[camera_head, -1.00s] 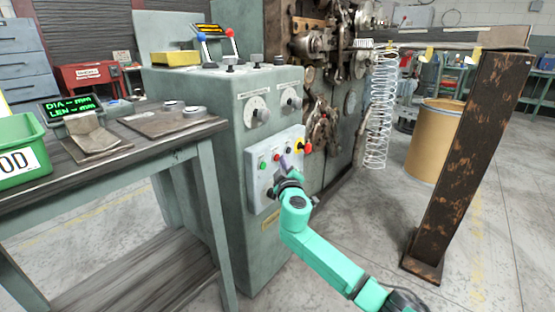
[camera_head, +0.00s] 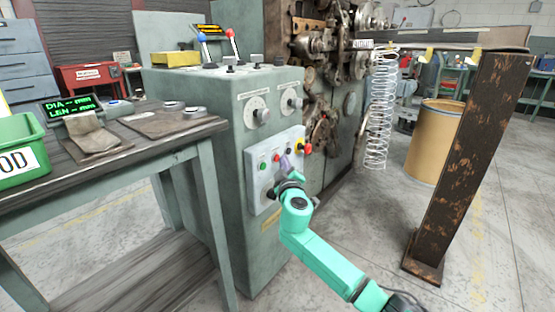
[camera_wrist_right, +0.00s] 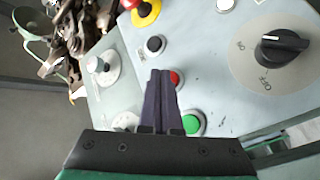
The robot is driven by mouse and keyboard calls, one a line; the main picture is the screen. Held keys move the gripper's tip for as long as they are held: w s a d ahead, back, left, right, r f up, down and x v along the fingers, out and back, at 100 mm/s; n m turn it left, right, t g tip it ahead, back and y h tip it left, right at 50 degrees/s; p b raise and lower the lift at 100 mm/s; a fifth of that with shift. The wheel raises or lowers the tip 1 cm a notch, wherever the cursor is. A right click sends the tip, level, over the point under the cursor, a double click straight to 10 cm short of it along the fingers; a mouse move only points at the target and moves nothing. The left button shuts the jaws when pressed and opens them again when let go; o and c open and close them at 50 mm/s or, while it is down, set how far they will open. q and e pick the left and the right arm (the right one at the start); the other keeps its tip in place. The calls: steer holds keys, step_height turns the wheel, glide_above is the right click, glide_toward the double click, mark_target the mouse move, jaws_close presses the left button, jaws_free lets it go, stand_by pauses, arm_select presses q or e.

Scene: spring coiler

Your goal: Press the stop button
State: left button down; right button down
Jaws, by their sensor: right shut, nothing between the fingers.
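The grey control panel (camera_head: 252,187) on the green machine carries a red button (camera_head: 277,157), with a green button (camera_head: 263,165) to its left. In the right wrist view the red button (camera_wrist_right: 176,78) is partly hidden behind one finger. My right gripper (camera_head: 285,162) is in front of the panel, just right of the red button in the head view. Its dark fingers (camera_wrist_right: 160,74) are shut and empty, with tips beside the red button; I cannot tell whether they touch it. My left gripper is not in view.
A yellow-ringed red knob (camera_head: 304,148) is at the panel's upper right. A workbench (camera_head: 110,165) stands left. A rusty post (camera_head: 470,160) and a drum (camera_head: 433,140) stand right.

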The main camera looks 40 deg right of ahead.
steer(key=shift+s+d, duration=0.1)
steer(key=shift+s, duration=0.25)
steer(key=s, duration=0.1)
steer(key=s+d, duration=0.1)
steer(key=s, duration=0.2)
steer(key=shift+s+d, duration=0.25)
steer(key=shift+s, duration=0.15)
stand_by(0.6)
